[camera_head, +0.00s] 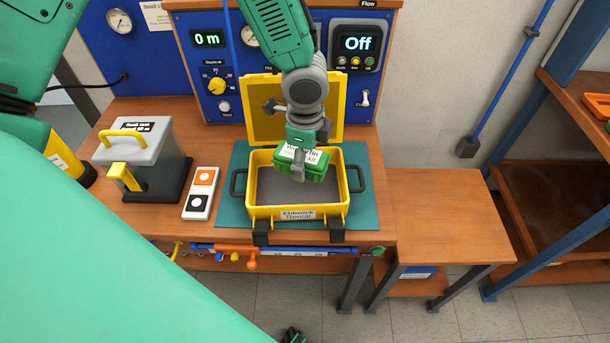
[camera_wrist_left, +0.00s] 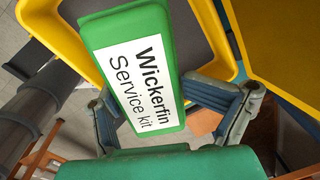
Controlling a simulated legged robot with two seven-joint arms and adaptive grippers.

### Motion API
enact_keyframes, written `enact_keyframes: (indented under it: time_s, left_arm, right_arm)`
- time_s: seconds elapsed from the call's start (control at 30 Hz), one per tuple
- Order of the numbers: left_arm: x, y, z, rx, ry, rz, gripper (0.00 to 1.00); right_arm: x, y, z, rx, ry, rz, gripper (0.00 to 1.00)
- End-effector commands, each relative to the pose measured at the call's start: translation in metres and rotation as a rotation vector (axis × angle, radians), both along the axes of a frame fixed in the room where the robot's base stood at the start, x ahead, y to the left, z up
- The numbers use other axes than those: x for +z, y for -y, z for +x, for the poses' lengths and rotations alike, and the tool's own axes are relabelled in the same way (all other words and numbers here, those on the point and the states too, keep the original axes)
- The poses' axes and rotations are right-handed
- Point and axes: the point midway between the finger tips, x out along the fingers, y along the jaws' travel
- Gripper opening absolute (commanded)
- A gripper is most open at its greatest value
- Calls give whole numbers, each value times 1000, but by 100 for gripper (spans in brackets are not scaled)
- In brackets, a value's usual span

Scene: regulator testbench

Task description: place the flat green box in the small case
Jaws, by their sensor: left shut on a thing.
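The flat green box (camera_head: 314,168) has a white label reading "Wickerfin Service kit". It is over the open small yellow case (camera_head: 257,211), within its outline in the head view. My left gripper (camera_head: 299,166) is shut on the box and reaches down from above. In the left wrist view the box (camera_wrist_left: 168,75) sits between the two fingers, tilted in the picture, with the yellow case (camera_wrist_left: 75,50) behind it. The case's grey floor shows bare in front of the box. The head view does not clearly show whether the box touches the case.
The case stands on a teal mat (camera_head: 366,214) with its lid (camera_head: 262,110) open at the back. Left of it are a white two-button switch box (camera_head: 201,193) and a grey device with yellow handles (camera_head: 148,160). A blue control panel (camera_head: 278,60) stands behind. The right side table (camera_head: 450,220) is clear.

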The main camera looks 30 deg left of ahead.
Motion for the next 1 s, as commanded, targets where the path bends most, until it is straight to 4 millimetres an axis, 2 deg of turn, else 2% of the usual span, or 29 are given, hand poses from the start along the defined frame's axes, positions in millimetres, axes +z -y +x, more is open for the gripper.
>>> enact_keyframes:
  time_s: [0.03,0.1,0.37,0.53,0.93,0.97,1.0]
  left_arm:
    - [-12,-2,-1,-1,-3,1,16]
    - [-24,-2,0,0,-3,-1,16]
    - [-47,-2,1,1,-3,0,16]
    - [-70,0,1,0,-2,2,16]
    - [-77,-2,1,2,-1,-1,16]
    - [-77,-2,1,2,-2,-2,76]
    - [-77,-2,1,2,-1,-3,90]
  right_arm:
    - [-2,0,0,0,-1,0,40]
    - [-3,0,-1,0,-1,0,40]
    - [-6,0,-1,1,-1,1,40]
    - [-9,0,0,1,-1,1,40]
    - [-11,0,0,1,-1,0,40]
    - [-10,0,0,1,-1,0,40]
    - [-10,0,0,1,-1,0,40]
